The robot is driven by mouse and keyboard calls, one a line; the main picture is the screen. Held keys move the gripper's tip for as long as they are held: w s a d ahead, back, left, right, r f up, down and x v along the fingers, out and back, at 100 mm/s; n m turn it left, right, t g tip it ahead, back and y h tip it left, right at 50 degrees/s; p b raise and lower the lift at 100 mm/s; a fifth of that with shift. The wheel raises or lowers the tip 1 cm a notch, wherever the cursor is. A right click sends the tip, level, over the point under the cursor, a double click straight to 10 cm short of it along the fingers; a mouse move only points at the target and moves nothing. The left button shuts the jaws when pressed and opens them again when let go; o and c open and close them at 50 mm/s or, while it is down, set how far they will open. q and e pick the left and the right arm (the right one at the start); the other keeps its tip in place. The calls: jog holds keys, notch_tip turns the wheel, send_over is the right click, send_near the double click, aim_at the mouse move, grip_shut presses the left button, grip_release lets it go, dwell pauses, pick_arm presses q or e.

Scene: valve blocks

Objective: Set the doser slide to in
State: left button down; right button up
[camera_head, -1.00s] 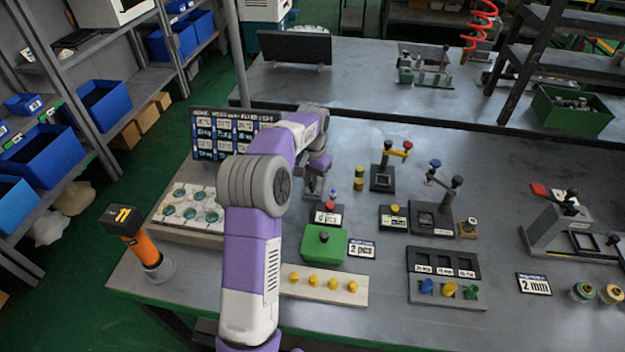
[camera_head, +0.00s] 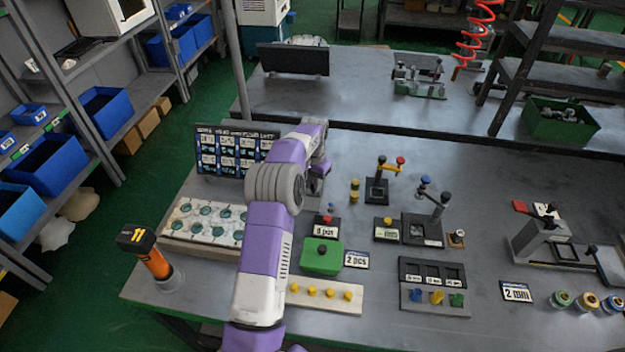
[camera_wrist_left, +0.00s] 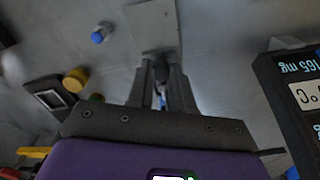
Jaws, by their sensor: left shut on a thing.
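My left gripper (camera_head: 318,176) is at the end of the purple and white arm, at the back middle of the table. It sits over a small grey device (camera_head: 312,190), which I take to be the doser; my arm hides much of it. In the left wrist view the left gripper (camera_wrist_left: 160,80) is shut on a small dark knob (camera_wrist_left: 159,73), which I take to be the slide's. A pale grey plate (camera_wrist_left: 152,22) lies just beyond the fingertips. Whether the slide is in or out cannot be told. My right gripper is not in view.
A blue-topped knob (camera_wrist_left: 99,36) and a yellow cylinder (camera_wrist_left: 74,79) stand beside the gripper. A dark label board (camera_head: 222,150) rises to the left. A block with a red knob (camera_head: 327,222) and a green box (camera_head: 321,260) stand in front. Stands with levers (camera_head: 378,190) are to the right.

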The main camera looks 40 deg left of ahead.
pick_arm(q)
jog(key=shift+w+a+r, duration=0.1)
jog(key=shift+w+r, duration=0.05)
jog(key=shift+w, duration=0.1)
jog(key=c, duration=1)
grip_release()
notch_tip(320, 180, up, 8)
jog(key=shift+f+p, duration=0.25)
jog(key=shift+p, duration=0.75)
